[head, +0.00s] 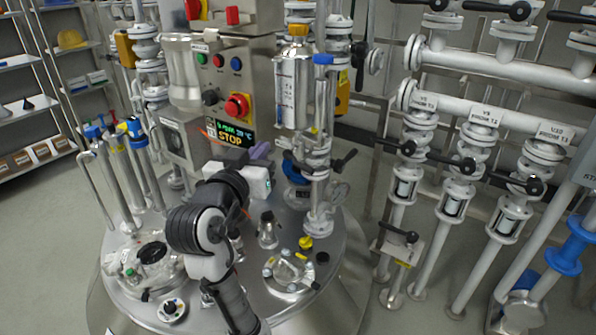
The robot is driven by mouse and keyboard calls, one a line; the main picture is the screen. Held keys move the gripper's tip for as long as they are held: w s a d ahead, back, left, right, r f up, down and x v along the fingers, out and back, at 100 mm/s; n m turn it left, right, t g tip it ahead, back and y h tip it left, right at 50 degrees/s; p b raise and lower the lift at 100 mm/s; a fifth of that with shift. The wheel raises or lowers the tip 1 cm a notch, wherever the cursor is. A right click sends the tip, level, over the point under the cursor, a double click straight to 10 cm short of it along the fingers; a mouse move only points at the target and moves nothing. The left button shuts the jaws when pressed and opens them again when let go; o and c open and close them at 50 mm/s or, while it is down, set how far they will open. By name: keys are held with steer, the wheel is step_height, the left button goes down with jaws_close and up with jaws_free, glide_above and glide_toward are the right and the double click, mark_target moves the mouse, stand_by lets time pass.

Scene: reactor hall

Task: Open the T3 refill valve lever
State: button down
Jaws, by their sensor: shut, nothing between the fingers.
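Black valve levers sit in two rows on the white pipework at the right. The upper row has a left lever (433,5), a middle lever (516,10) and a right lever (574,18), partly cut off by the frame edge. The lower row has a left lever (405,147), a middle lever (466,165) and a right lever (535,185), below small labels. I cannot read which lever is the T3 refill valve. My gripper (262,180) is over the round steel vessel top, left of and well apart from these levers. Its fingers are hard to make out; it is shut and empty.
A control box (232,75) with buttons and a lit STOP display stands behind my arm. A steel cylinder (292,85) and valves crowd the vessel lid (240,285). Shelves (35,120) stand at the left. Several vertical pipes rise from the floor at the right.

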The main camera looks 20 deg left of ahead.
steer(key=s+d+f+m+g+h, duration=0.1)
steer(key=s+d+f+m+h, duration=0.15)
steer(key=m+h, duration=0.25)
steer(key=p, duration=0.2)
glide_above(299, 166)
steer(key=s+d, duration=0.2)
steer(key=s, duration=0.1)
steer(key=f, duration=0.2)
steer(key=a+f, duration=0.1)
steer(key=f, duration=0.1)
steer(key=shift+w+f, duration=0.1)
steer(key=shift+w, duration=0.15)
steer(key=shift+f+m+b, duration=0.25)
steer(key=shift+m+b, duration=0.2)
steer(key=shift+m, duration=0.05)
